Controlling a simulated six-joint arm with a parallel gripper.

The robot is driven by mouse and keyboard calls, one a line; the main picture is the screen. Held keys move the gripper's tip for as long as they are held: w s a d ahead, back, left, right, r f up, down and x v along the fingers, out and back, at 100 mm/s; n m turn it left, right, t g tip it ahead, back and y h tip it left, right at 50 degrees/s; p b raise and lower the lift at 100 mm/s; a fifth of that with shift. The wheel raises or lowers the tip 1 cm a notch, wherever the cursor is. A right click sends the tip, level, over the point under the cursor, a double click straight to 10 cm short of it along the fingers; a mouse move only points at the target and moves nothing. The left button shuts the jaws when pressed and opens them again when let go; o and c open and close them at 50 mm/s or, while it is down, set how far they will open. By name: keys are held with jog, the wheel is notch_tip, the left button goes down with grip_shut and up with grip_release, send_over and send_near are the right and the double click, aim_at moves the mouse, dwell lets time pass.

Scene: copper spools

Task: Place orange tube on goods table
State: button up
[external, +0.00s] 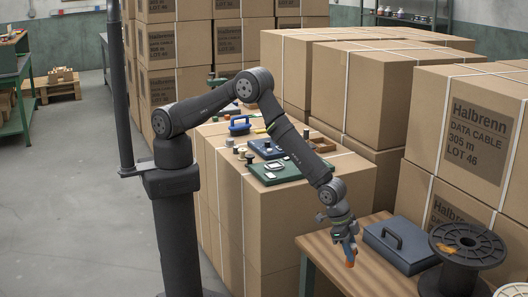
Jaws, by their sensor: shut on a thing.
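My gripper (346,246) is at the lower middle right, pointing down. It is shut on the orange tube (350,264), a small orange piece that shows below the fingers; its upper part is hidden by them. The tube appears in front of the bare wood of a wooden-topped table (385,282), which I take as the goods table. I cannot tell whether the tube touches the top or hangs just above it.
A dark blue case (400,248) with a handle lies right of my gripper on the table. A black spool (468,243) stands further right. Behind, cartons (300,215) carry a green board (275,173), a blue case (265,149) and small items. Tall Halbrenn cartons (465,130) stand at right.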

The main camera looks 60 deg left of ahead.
jog(key=shift+w+a+f, duration=0.1)
jog(key=shift+w+f, duration=0.6)
jog(key=shift+f, duration=0.4)
jog(key=shift+w+f, duration=0.7)
jog(key=shift+f, duration=0.35)
jog(key=shift+w+a+f, duration=0.1)
jog(key=shift+w+f, duration=0.6)
jog(key=shift+f, duration=0.4)
jog(key=shift+f, duration=0.1)
jog(key=o, duration=1)
jog(key=v, duration=1.2)
jog(key=shift+d, duration=0.15)
